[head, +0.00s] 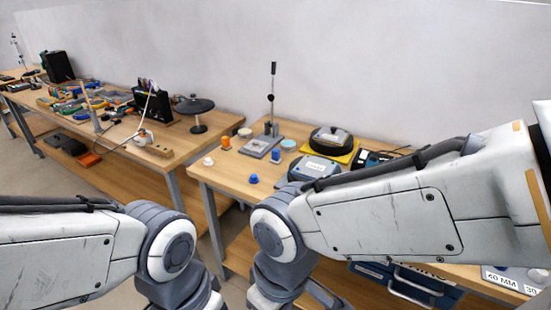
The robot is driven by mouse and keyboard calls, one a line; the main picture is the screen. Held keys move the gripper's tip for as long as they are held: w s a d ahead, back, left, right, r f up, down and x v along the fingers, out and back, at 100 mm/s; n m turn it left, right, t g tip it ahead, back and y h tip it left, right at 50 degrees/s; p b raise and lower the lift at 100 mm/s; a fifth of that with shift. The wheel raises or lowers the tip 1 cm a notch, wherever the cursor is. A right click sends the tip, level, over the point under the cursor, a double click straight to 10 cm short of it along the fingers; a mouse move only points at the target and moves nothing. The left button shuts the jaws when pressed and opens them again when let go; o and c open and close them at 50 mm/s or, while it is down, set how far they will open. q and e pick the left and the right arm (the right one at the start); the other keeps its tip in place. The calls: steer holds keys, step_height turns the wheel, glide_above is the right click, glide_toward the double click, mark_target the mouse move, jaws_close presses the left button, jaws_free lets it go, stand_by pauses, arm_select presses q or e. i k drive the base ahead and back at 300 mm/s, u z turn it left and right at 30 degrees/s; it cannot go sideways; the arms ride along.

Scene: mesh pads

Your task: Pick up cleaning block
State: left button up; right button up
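No object can be told for certain as the cleaning block; the things on the near workbench (228,172) are small in view. A small blue block (276,155) stands by the grey base of a lever press (262,145). Another small blue piece (253,179) lies nearer the bench's front, and an orange piece (225,142) stands to the left of the press. My two arms come in from left and right and bend downward at the bottom of the head view. Both grippers are out of view, and my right arm hides part of the bench.
A black domed object (330,138) sits on a yellow pad (345,155), with a blue-grey box (313,167) in front. A blue case with a handle (410,285) shows below my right arm. A cluttered second bench (160,162) stands at left, across a floor gap.

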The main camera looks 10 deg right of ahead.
mark_target(276, 160)
steer(key=u, duration=0.65)
steer(key=i, duration=0.65)
steer(key=u, duration=0.6)
steer(key=i, duration=1.2)
steer(key=z, duration=1.15)
steer(key=i, duration=0.35)
steer(key=z, duration=0.4)
